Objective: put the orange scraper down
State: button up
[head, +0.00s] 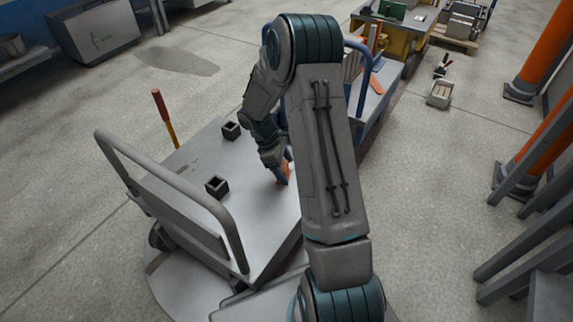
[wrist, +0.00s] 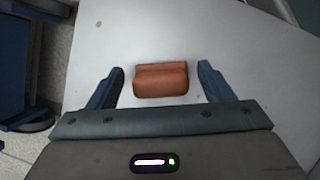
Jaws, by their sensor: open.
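The orange scraper (wrist: 161,80) lies between my gripper's two fingers in the wrist view, with a visible gap on each side. In the head view a bit of its orange (head: 284,174) shows at the fingertips, over the grey cart top (head: 250,212). My gripper (wrist: 160,85) is open and points down at the cart top; it also shows in the head view (head: 283,180). My arm hides part of the cart's right side. Whether the scraper's full length rests flat on the surface I cannot tell.
Two small dark open boxes, one near (head: 217,186) and one farther (head: 231,130), stand on the cart top. A grey handle rail (head: 190,190) rises at the cart's near left. A red-and-yellow pole (head: 165,118) stands at the left edge. A blue-railed cart (head: 376,105) adjoins behind.

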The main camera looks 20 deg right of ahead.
jog(key=p+v, duration=0.5)
jog(key=v, duration=0.7)
jog(key=s+a+r+m+t+y, duration=0.2)
jog(key=s+r+m, duration=0.3)
jog(key=s, duration=0.6)
jog(key=s+a+r+m+t+y, duration=0.1)
jog(key=s+a+r+m, duration=0.3)
jog(key=s+r, duration=0.5)
jog(key=shift+s+a+r+m+t+y, duration=0.2)
jog(key=shift+s+r+m+t+y, duration=0.2)
jog(key=shift+s+m, duration=0.65)
notch_tip(320, 180, up, 35)
jog(key=t+p, duration=0.1)
jog(key=p, duration=3.1)
jog(key=shift+d+t, duration=0.25)
jog(key=shift+t, duration=0.05)
jog(key=shift+f, duration=0.1)
